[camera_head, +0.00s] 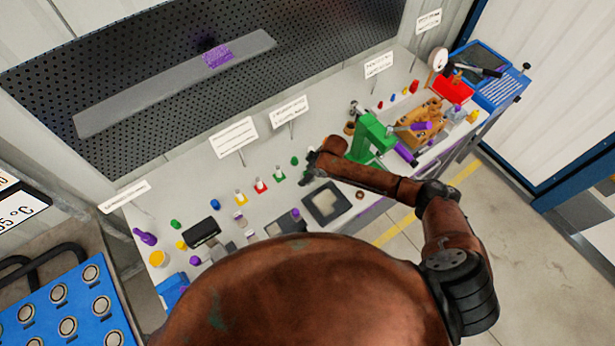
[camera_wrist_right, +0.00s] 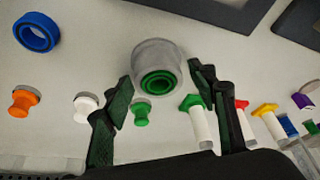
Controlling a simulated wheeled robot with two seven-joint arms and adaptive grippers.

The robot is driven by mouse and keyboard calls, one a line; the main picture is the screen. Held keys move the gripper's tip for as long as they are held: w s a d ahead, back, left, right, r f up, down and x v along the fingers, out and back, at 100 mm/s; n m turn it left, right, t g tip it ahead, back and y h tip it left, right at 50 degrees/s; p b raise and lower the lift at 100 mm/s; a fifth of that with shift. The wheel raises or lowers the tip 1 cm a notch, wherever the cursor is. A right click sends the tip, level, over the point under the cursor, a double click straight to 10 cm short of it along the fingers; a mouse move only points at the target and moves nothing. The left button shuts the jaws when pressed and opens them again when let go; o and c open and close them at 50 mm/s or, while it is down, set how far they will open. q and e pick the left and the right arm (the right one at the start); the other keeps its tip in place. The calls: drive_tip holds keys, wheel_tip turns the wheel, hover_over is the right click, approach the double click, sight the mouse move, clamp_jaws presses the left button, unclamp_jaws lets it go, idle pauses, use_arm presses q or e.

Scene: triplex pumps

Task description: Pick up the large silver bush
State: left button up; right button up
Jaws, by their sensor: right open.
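In the right wrist view, a silver-grey round bush (camera_wrist_right: 158,56) with green rings inside its opening sits on the pale table top. My right gripper (camera_wrist_right: 160,76) is open, with one finger to each side of the bush. Gaps show between the fingers and the bush in this view. In the head view, my right gripper (camera_head: 307,176) is low over the workbench, left of the green press; I cannot make out the bush there. My left gripper is not in view.
In the wrist view, a blue ring (camera_wrist_right: 37,32), an orange plug (camera_wrist_right: 23,103), a green plug (camera_wrist_right: 141,111) and a green-topped white pin (camera_wrist_right: 198,118) stand around. In the head view, a dark-framed tray (camera_head: 311,205) and the green press (camera_head: 370,137) are close to the gripper.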

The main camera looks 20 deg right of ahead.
drive_tip(key=shift+f, duration=0.15)
clamp_jaws()
idle(0.6)
